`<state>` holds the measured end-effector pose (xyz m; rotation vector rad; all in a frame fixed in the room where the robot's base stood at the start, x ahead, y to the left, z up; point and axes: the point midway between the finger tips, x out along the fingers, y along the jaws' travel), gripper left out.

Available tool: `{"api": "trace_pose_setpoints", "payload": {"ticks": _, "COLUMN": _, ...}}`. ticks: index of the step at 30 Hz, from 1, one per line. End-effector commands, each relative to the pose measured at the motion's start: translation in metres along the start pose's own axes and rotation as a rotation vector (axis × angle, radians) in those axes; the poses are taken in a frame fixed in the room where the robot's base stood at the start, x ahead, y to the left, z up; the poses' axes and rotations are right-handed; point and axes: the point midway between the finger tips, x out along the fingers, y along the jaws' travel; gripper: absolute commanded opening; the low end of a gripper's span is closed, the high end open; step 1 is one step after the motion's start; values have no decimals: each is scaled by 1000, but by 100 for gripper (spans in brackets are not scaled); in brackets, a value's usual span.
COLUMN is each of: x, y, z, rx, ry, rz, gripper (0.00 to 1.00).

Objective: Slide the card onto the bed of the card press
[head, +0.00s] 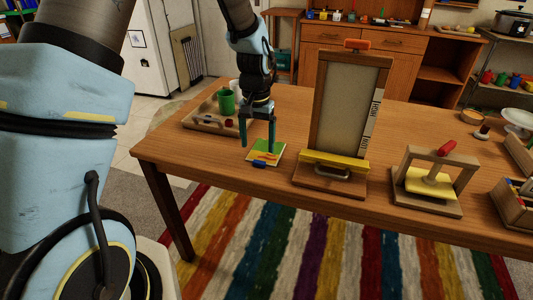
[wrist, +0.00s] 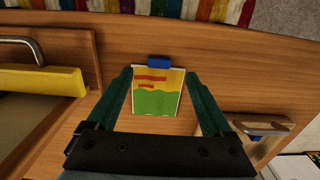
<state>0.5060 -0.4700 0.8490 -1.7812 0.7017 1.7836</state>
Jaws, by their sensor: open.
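The card (head: 267,147), green, yellow and red with a blue tab (head: 260,164) on its near edge, lies on the wooden table. In the wrist view the card (wrist: 157,100) shows between the fingers, its blue tab (wrist: 159,61) at the top. My gripper (head: 257,147) points down over the card, open, one finger on each side; contact with the card or table is unclear. What looks like the card press (head: 408,188) stands at the right, a wooden frame with a red handle (head: 446,148) and a yellow plate (head: 430,184). Its bed is mostly hidden under the plate.
A tall framed board (head: 345,105) with a yellow bar (head: 335,160) and metal handle stands between card and press. A wooden tray (head: 200,120) with a green mug (head: 227,101) lies behind left. Wooden boxes (head: 513,211) stand right of the press. The table's front edge is close.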

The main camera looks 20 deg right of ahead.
Motion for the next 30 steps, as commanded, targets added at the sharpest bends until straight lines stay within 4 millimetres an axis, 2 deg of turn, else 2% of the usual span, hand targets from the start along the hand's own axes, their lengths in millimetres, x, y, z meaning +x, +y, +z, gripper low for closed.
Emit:
{"api": "trace_pose_setpoints", "payload": {"ticks": 8, "x": 21, "y": 0, "z": 0, "rx": 0, "ry": -2, "rz": 0, "gripper": 85}}
{"api": "trace_pose_setpoints", "payload": {"ticks": 18, "x": 62, "y": 1, "z": -1, "rx": -2, "ry": 0, "rz": 0, "gripper": 85}}
{"api": "trace_pose_setpoints", "payload": {"ticks": 26, "x": 66, "y": 1, "z": -1, "rx": -1, "ry": 2, "rz": 0, "gripper": 85}}
{"api": "trace_pose_setpoints", "payload": {"ticks": 30, "x": 66, "y": 1, "z": -1, "rx": -1, "ry": 2, "rz": 0, "gripper": 73}}
